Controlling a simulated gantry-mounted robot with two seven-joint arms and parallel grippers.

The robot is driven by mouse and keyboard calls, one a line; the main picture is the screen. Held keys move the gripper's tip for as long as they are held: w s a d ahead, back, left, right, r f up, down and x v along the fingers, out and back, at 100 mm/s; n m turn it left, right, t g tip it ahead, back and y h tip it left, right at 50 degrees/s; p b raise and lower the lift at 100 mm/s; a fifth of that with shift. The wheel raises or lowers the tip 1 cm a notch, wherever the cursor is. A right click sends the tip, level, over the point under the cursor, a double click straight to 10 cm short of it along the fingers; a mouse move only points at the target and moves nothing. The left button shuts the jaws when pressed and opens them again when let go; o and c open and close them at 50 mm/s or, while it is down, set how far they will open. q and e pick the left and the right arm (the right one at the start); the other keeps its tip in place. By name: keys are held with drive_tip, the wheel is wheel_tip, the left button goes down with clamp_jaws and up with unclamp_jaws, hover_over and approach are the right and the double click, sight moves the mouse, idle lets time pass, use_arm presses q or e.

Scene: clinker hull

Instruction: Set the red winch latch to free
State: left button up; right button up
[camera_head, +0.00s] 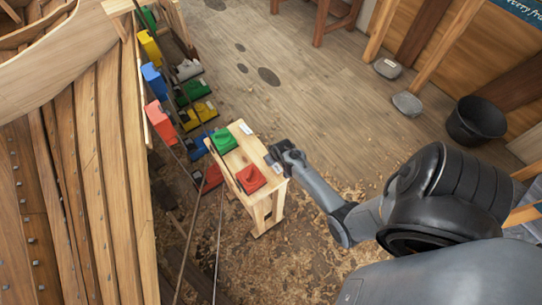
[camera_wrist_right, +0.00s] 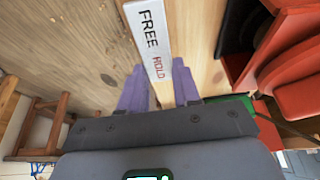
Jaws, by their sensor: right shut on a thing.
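The red winch (camera_head: 251,179) sits on the near end of a wooden stand (camera_head: 243,155); its red body (camera_wrist_right: 292,62) also shows at the right of the right wrist view. A white plate (camera_wrist_right: 152,40) reading FREE in black and HOLD in red lies on the stand's edge. My right gripper (camera_head: 274,157) reaches the stand beside the red winch. Its purple fingers (camera_wrist_right: 160,88) are on both sides of the plate's HOLD end. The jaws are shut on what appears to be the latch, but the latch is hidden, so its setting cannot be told. My left gripper is out of view.
A green winch (camera_head: 223,140) stands beside the red one on the same stand. Thin lines run past the stand toward coloured blocks along the wooden hull (camera_head: 95,170). A black bucket (camera_head: 477,121) stands at the right. The floor behind the stand is open.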

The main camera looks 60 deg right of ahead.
drive_tip(key=shift+s+r+t+h, duration=0.1)
drive_tip(key=shift+s+t+h, duration=0.15)
drive_tip(key=shift+t, duration=0.25)
drive_tip(key=o, duration=1.1)
drive_tip(key=shift+c, duration=0.2)
drive_tip(key=shift+a+r, duration=0.1)
